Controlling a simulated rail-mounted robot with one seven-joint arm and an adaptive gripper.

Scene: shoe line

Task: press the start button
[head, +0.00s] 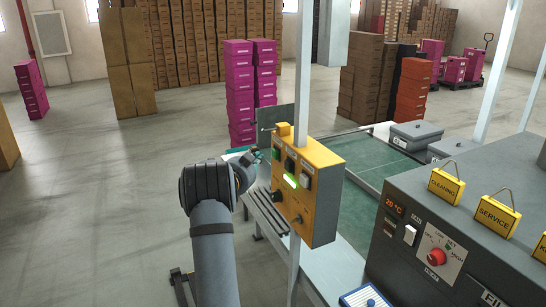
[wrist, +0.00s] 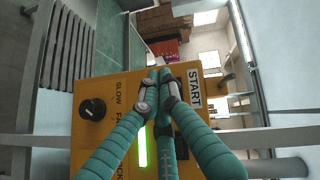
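The yellow control box (head: 325,190) hangs on a pale post at the middle of the head view. Its face carries square buttons, a knob and a lit green strip (head: 291,181). In the wrist view the box face fills the middle, with the START label (wrist: 194,88) at its right. The start button itself is mostly hidden behind my fingers, so contact cannot be told. My gripper (wrist: 160,73) has its teal fingers drawn together, with the tips in front of the face beside the label. Nothing shows between them. In the head view my gripper (head: 255,155) is at the box's upper left.
A black knob (wrist: 93,108) marked SLOW and FAST is on the same face. A green-topped table (head: 380,160) is behind the box. A grey machine (head: 450,225) with a red knob stands at the right. The floor at the left is open.

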